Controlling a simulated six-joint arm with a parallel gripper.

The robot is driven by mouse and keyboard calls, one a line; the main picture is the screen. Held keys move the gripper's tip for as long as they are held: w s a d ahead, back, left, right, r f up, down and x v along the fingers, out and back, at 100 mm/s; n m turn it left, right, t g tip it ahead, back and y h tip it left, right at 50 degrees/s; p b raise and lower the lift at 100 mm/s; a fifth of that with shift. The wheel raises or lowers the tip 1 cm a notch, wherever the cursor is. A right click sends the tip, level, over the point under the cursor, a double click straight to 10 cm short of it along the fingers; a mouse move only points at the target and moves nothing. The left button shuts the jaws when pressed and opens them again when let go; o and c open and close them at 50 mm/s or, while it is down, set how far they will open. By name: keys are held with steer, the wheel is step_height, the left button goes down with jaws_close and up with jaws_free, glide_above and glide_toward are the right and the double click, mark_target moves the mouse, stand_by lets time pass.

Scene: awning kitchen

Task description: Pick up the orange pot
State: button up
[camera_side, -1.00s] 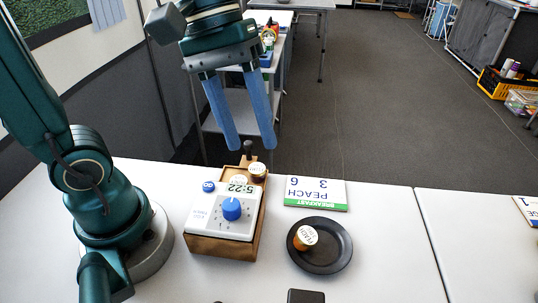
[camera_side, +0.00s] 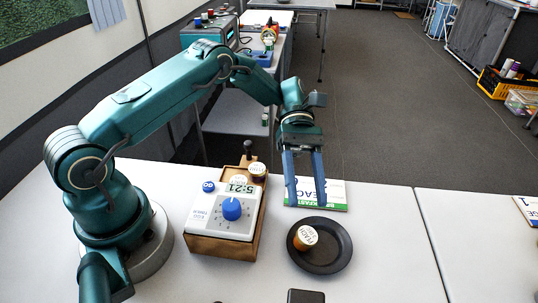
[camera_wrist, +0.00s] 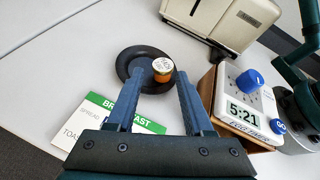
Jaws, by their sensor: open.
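The orange pot (camera_side: 305,239) is a small jar with an orange body and a white printed lid. It stands on a dark round plate (camera_side: 338,262) on the white table. In the wrist view the pot (camera_wrist: 162,72) shows beyond my fingertips, near the middle, on the plate (camera_wrist: 128,62). My gripper (camera_side: 308,204) is open and empty, fingers pointing down. It is above and behind the plate, over the label card, apart from the pot. In the wrist view my gripper (camera_wrist: 157,84) has its fingers spread either side of the line to the pot.
A wooden box with an egg timer (camera_side: 224,213) reading 5:21 stands left of the plate, with jars at its back. A breakfast card (camera_side: 330,186) lies behind the plate. A cream toaster (camera_wrist: 222,22) stands beyond the plate in the wrist view. The table right of the plate is clear.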

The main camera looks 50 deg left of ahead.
mark_target(304, 227)
steer(key=shift+s+f+n, duration=0.15)
steer(key=shift+s+f, duration=0.1)
steer(key=shift+f, duration=0.25)
steer(key=shift+s+f+n, duration=0.15)
steer(key=shift+s+f, duration=0.05)
steer(key=shift+f, duration=0.3)
steer(key=shift+s+d+f+g, duration=0.1)
steer(key=shift+s+g, duration=0.05)
steer(key=shift+g, duration=0.15)
steer(key=shift+x, duration=2.35)
steer(key=shift+c, duration=0.4)
jaws_close()
